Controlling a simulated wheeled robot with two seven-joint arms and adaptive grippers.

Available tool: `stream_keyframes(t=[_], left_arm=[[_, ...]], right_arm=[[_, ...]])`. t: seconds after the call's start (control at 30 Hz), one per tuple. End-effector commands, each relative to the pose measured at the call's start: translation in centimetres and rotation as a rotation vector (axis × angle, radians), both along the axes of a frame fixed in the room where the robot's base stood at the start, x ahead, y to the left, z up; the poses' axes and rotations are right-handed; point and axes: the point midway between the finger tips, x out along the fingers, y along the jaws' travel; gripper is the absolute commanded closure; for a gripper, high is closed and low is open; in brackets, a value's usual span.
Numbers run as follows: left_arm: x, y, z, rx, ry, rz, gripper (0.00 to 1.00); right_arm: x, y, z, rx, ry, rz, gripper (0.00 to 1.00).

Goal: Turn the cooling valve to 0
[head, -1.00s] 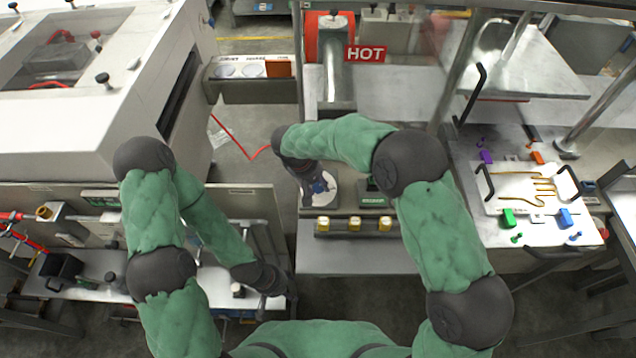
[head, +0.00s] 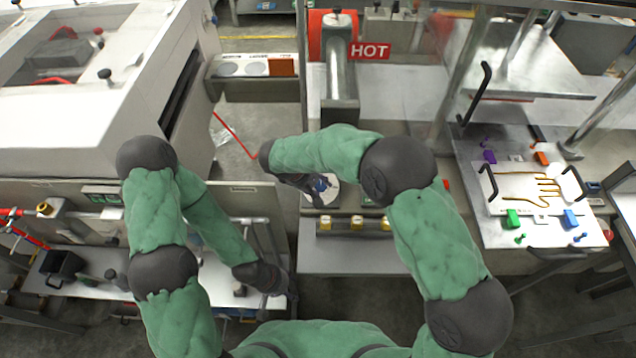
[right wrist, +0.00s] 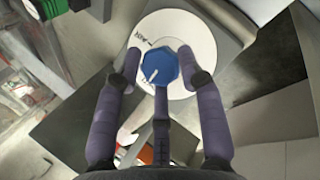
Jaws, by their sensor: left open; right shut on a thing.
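The cooling valve is a blue faceted knob (right wrist: 160,66) on a round white dial (right wrist: 201,40) in the right wrist view. A white pointer line on the knob points to the lower left of that view. In the head view my right gripper (head: 322,184) covers part of the dial (head: 327,195). My left gripper (head: 284,288) is open and empty at the lower left, away from the valve.
A HOT sign (head: 370,52) stands behind, beside a metal cylinder. A tray with a hand-shaped outline (head: 519,187) and coloured pieces is at right. A large white machine (head: 90,90) fills the left.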

Motion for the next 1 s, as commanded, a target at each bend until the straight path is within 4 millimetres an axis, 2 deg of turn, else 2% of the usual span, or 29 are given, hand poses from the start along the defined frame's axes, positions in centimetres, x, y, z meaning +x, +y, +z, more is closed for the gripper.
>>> stream_keyframes(t=[0.03, 0.27, 0.3, 0.33, 0.37, 0.77, 1.0], left_arm=[[0.0, 0.0, 0.0, 0.0, 0.0, 0.0, 0.42], [0.0, 0.0, 0.0, 0.0, 0.0, 0.0, 0.42], [0.0, 0.0, 0.0, 0.0, 0.0, 0.0, 0.42], [0.0, 0.0, 0.0, 0.0, 0.0, 0.0, 0.42], [0.0, 0.0, 0.0, 0.0, 0.0, 0.0, 0.42], [0.0, 0.0, 0.0, 0.0, 0.0, 0.0, 0.42], [0.0, 0.0, 0.0, 0.0, 0.0, 0.0, 0.42]], right_arm=[[-0.6, -0.1, -0.6, -0.008, 0.016, 0.002, 0.94], [-0.6, -0.1, -0.6, -0.008, 0.017, 0.001, 0.94], [-0.6, -0.1, -0.6, -0.008, 0.017, 0.002, 0.52], [-0.6, -0.1, -0.6, -0.008, 0.017, 0.001, 0.44], [-0.6, -0.1, -0.6, -0.008, 0.017, 0.001, 0.4], [-0.3, 0.2, 0.2, -0.002, 0.004, 0.001, 0.4], [-1.3, 1.8, 3.5, 0.0, 0.002, 0.002, 0.4]])
